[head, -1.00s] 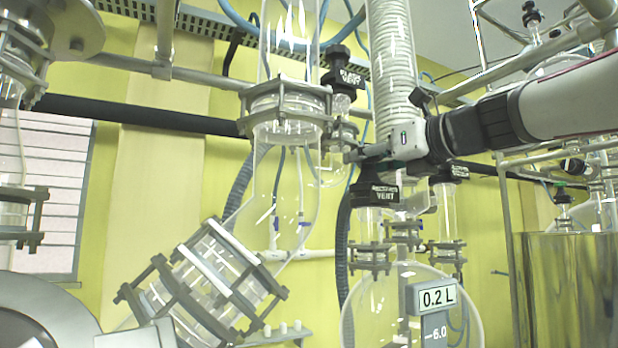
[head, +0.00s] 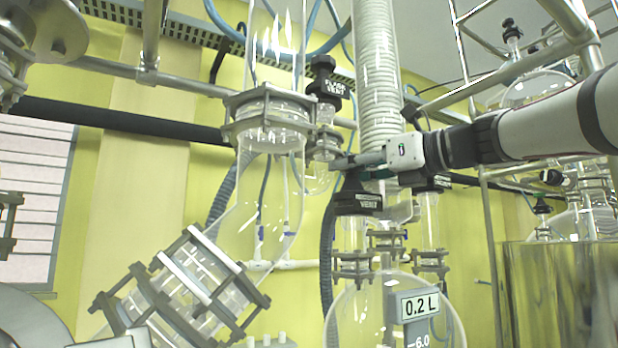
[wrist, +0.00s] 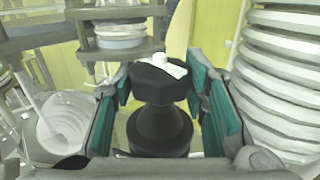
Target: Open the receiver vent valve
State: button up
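A black valve cap (head: 358,203) with a label ending in "VENT" sits on a glass neck above the round receiver flask (head: 370,310). The label's first word is too blurred to read. My gripper (head: 346,163) is just above this cap in the head view, its fingers pointing left. In the wrist view a black knob (wrist: 160,84) with a white mark on top stands between the teal finger pads of my gripper (wrist: 159,100). The fingers are open around the knob, with narrow gaps visible on both sides.
A second black cap labelled "FLASK VENT" (head: 326,85) stands above and left of my gripper. A ribbed condenser column (head: 376,80) rises close behind the gripper, and shows at the right in the wrist view (wrist: 280,90). Another dark-capped neck (head: 430,220) is just right.

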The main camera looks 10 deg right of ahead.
jog(key=o, duration=0.4)
dwell(0.3)
jog(key=m+t+h, duration=0.1)
jog(key=h, duration=0.1)
jog(key=shift+m+t+h, duration=0.3)
jog(key=shift+m, duration=0.1)
jog(key=shift+s+r+m+t+h+p, duration=0.15)
jog(key=shift+m+t+h+p, duration=0.55)
jog(key=shift+m+h+p, duration=0.7)
jog(key=m+h+p, duration=0.1)
jog(key=h+p, duration=0.2)
jog(key=shift+m+t, duration=0.3)
jog(key=m+h+p, duration=0.1)
jog(key=h+p, duration=0.1)
jog(key=shift+p, duration=0.35)
jog(key=m+h+p, duration=0.2)
jog(key=h+p, duration=0.1)
jog(key=p, duration=0.3)
jog(key=shift+h+p, duration=0.35)
jog(key=shift+h, duration=0.05)
